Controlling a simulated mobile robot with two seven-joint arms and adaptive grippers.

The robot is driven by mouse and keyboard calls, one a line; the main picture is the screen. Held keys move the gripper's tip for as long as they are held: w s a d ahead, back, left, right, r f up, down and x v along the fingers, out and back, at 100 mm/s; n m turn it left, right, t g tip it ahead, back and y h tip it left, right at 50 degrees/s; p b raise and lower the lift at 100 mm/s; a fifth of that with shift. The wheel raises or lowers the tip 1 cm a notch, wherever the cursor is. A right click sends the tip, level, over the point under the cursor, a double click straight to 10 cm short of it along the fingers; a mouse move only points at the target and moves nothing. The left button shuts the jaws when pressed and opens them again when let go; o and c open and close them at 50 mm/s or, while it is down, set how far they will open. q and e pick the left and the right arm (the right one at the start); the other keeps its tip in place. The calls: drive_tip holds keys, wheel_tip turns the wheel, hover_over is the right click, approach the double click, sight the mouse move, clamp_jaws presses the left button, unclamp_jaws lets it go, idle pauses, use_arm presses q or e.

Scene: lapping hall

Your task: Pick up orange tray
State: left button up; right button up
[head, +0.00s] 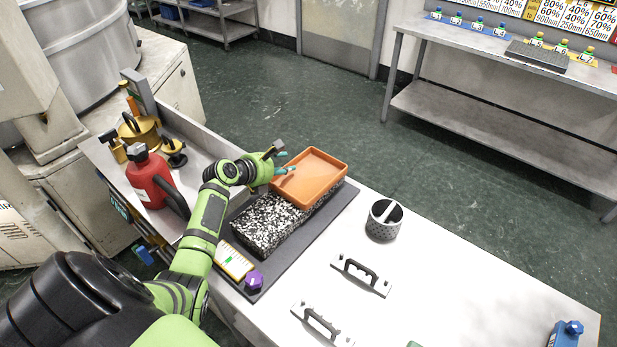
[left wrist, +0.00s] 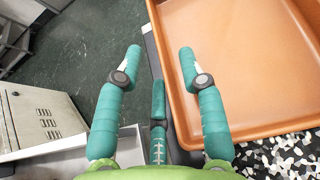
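The orange tray (head: 314,176) is empty and rests on the far end of a black-and-white speckled block (head: 268,226). My left gripper (head: 287,163) is at the tray's left rim in the head view, with its teal fingers spread. In the left wrist view my left gripper (left wrist: 161,52) is open, and the tray (left wrist: 250,70) fills the right side. One finger appears over the tray's near wall and another lies outside it; I cannot tell whether either touches. My right gripper is not in view.
A red bottle (head: 153,180) and brass weights (head: 138,133) stand left of my arm. A perforated grey cup (head: 384,220) and two handled plates (head: 361,274) are on the white table (head: 450,290). A purple-topped item (head: 254,281) sits on the dark mat (head: 330,216).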

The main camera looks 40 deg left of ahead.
use_arm(q)
drive_tip(key=shift+x, duration=1.15)
clamp_jaws()
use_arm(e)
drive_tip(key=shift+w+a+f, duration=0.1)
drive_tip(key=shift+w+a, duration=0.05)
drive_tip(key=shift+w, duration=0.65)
use_arm(q)
drive_tip(key=shift+r, duration=0.15)
